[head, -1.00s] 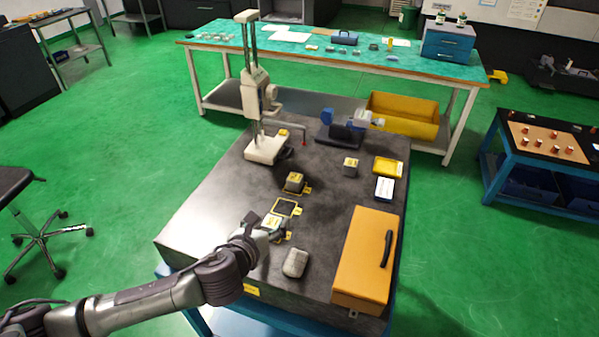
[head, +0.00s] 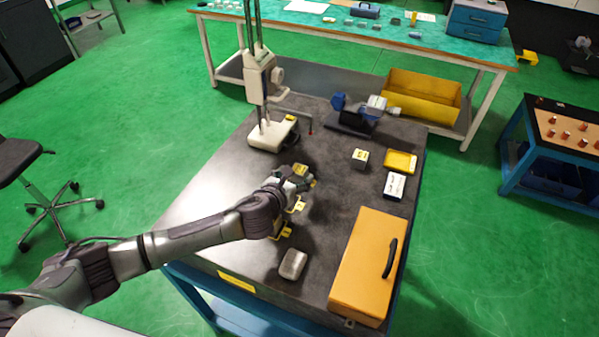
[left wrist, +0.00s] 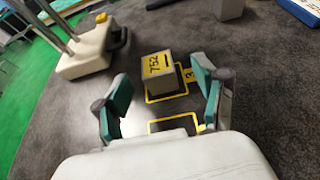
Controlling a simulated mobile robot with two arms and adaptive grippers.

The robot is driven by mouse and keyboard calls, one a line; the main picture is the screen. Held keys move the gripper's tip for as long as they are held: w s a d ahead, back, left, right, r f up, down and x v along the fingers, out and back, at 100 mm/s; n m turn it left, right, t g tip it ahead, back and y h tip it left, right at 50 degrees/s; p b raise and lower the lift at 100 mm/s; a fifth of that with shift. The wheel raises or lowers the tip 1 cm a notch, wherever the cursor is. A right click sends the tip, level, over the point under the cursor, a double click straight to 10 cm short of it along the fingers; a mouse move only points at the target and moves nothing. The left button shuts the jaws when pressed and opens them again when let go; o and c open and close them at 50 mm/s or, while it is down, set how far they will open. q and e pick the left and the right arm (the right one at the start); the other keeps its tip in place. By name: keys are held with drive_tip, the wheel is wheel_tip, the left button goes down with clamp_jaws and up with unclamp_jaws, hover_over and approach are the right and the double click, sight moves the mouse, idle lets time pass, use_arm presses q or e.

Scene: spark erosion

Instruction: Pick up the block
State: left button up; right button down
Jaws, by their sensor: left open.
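A grey block (left wrist: 158,76) with a yellow label reading 752 stands on the dark stone plate (left wrist: 60,125), inside a yellow square outline marked 3. In the head view this block (head: 301,171) is partly covered by my left gripper (head: 294,180). In the left wrist view my left gripper (left wrist: 162,92) is open, its green-padded fingers either side of the block's near part. I see no finger touching the block. A second, empty yellow outline (left wrist: 172,124) lies nearer to the wrist. My right gripper is not in view.
A height gauge (head: 262,85) stands left behind the block. A second small block (head: 360,158), a yellow tray (head: 401,161) and a blue vise (head: 352,117) are further right and back. An orange case (head: 362,270) and a grey rounded object (head: 293,264) lie in front.

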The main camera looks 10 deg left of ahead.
sight(299, 169)
use_arm(q)
drive_tip(key=shift+p+x, duration=0.35)
drive_tip(key=shift+x, duration=0.55)
drive_tip(key=x, duration=0.3)
drive_tip(key=shift+a+f, duration=0.2)
drive_tip(key=shift+w+f, duration=0.15)
drive_tip(key=shift+w, duration=0.1)
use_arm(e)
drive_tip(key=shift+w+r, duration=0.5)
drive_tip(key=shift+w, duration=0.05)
use_arm(q)
drive_tip(key=shift+s, duration=0.1)
clamp_jaws()
